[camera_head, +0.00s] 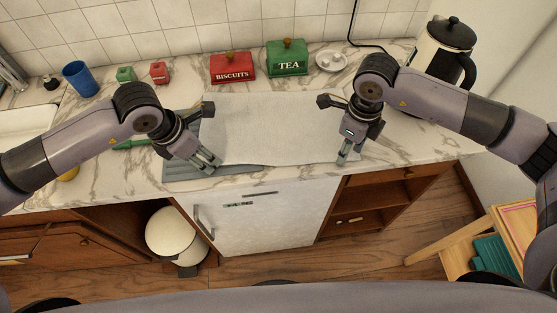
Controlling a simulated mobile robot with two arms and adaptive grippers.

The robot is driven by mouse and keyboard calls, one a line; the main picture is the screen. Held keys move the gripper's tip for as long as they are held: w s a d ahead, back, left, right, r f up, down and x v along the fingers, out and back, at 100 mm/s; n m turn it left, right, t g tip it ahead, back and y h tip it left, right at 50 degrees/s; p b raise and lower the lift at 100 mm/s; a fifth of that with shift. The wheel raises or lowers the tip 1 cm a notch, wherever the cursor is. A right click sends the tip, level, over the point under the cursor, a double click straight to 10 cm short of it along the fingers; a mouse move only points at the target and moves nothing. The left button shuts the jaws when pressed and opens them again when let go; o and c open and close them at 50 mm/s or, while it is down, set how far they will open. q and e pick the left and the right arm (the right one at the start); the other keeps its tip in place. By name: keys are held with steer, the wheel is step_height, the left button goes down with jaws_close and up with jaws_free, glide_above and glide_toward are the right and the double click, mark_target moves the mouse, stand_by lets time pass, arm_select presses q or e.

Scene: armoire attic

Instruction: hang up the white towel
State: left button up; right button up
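The white towel (270,125) is spread flat over the counter in the middle of the view. It partly covers a grey mat or drainer (190,172), which shows at its left and front. My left gripper (211,164) is at the towel's front left edge, its fingers pointing down and right with a small gap between them. My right gripper (343,158) is at the towel's front right edge, fingers pointing down. Its fingers look close together, and I cannot tell whether cloth is between them.
A white appliance door (270,215) with a handle (203,222) is below the counter. Behind the towel stand a red biscuits box (232,68), a green tea box (288,58) and a small dish (330,61). A kettle-like pot (445,50) stands back right, a blue cup (80,79) back left.

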arm_select(q)
steer(key=shift+f, duration=0.25)
jaws_close()
arm_select(e)
steer(key=shift+s+f, duration=0.15)
steer(key=shift+f, duration=0.1)
jaws_close()
stand_by(0.9)
arm_select(q)
steer(key=shift+r, duration=0.15)
arm_select(e)
steer(key=shift+r, duration=0.15)
